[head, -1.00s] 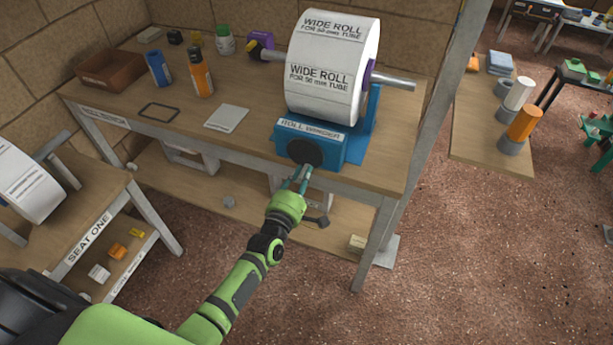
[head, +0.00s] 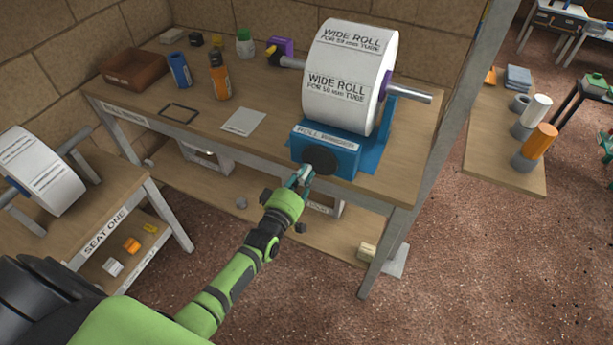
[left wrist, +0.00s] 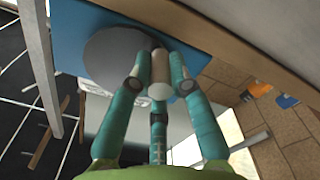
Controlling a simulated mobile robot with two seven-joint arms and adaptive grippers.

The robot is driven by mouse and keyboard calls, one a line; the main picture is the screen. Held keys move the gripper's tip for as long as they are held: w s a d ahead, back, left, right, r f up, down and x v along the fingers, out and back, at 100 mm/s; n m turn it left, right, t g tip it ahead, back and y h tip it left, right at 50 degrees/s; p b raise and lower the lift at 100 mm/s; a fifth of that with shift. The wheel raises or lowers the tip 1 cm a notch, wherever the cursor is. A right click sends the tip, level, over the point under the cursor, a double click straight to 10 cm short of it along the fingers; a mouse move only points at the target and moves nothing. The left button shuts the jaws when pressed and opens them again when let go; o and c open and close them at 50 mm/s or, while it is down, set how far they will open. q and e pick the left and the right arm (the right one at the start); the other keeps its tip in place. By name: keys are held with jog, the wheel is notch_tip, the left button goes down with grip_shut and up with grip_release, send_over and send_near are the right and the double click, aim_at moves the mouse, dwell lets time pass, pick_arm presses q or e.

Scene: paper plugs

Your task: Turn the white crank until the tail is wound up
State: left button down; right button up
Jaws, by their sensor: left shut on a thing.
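The blue roll winder (head: 340,152) stands at the front edge of the bench, with a dark round disc (head: 320,162) on its front. The white crank (head: 305,173) sits at the lower left of that disc. My left gripper (head: 303,181) is shut on its handle. In the left wrist view, the white handle (left wrist: 160,75) lies between the teal fingers (left wrist: 160,92), in front of the grey disc (left wrist: 115,58). A wide paper roll (head: 345,85) with printed labels is on the winder's bar. I cannot make out its loose tail. My right gripper is out of view.
A bench post (head: 450,120) rises at the right. A second paper roll (head: 38,170) stands at the left.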

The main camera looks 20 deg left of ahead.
pick_arm(q)
jog(key=m, duration=0.1)
jog(key=a+m+p, duration=0.1)
jog(key=m, duration=0.1)
jog(key=shift+r, duration=0.4)
jog(key=m, duration=0.1)
jog(key=r+m, duration=0.1)
jog(key=m+p, duration=0.1)
jog(key=shift+a+r+m, duration=0.15)
jog(key=shift+a+m, duration=0.1)
jog(key=shift+m, duration=0.05)
jog(key=shift+r+m+p, duration=0.45)
jog(key=shift+m, duration=0.8)
jog(key=shift+r+m+p, duration=0.4)
jog(key=shift+r+m, duration=0.05)
jog(key=shift+m, duration=0.8)
jog(key=shift+w, duration=0.1)
jog(key=c, duration=1.1)
grip_release()
jog(key=shift+r, duration=0.1)
jog(key=shift+c, duration=0.2)
